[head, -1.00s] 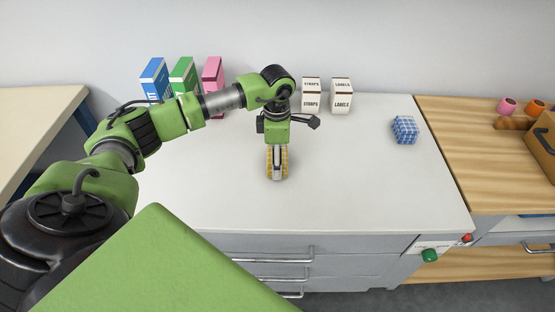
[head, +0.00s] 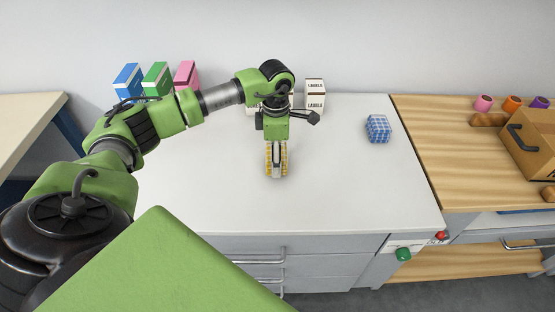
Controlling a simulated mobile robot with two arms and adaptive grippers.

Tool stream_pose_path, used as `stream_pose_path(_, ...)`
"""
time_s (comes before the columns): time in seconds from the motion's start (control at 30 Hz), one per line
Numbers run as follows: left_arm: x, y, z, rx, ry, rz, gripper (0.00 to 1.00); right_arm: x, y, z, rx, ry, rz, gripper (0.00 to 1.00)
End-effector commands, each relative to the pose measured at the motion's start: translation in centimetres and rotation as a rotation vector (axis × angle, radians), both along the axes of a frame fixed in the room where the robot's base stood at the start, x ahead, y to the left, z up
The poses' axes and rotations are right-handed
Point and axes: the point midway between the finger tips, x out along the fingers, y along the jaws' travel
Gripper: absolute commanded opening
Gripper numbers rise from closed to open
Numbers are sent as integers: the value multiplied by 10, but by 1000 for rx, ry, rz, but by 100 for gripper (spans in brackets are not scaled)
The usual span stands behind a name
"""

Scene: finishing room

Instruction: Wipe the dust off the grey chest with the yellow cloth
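The grey chest (head: 345,272) has drawers with bar handles and a pale top (head: 345,190). I see no clear dust on it. My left gripper (head: 276,170) points down over the middle of the top. It is shut on a yellow checked cloth (head: 284,155), which shows on both sides of the fingers. I cannot tell whether the cloth touches the top. My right gripper is not in view.
Blue, green and pink boxes (head: 186,75) stand at the back left, partly behind my arm. Labelled white boxes (head: 315,95) stand at the back. A blue checked block (head: 378,128) sits at the right. A wooden bench (head: 450,150) adjoins, with a brown toolbox (head: 535,140).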

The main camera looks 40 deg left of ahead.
Motion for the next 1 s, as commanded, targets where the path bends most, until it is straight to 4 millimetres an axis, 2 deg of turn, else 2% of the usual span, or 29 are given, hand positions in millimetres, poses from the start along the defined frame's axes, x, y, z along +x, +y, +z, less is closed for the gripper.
stream_pose_path(0.03,1,2,9,1,-4,2,42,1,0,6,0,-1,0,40)
stream_pose_path(0.6,0,13,58,1,-4,13,42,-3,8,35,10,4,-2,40)
stream_pose_path(1.0,-1,14,63,0,-4,14,42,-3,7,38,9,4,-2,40)
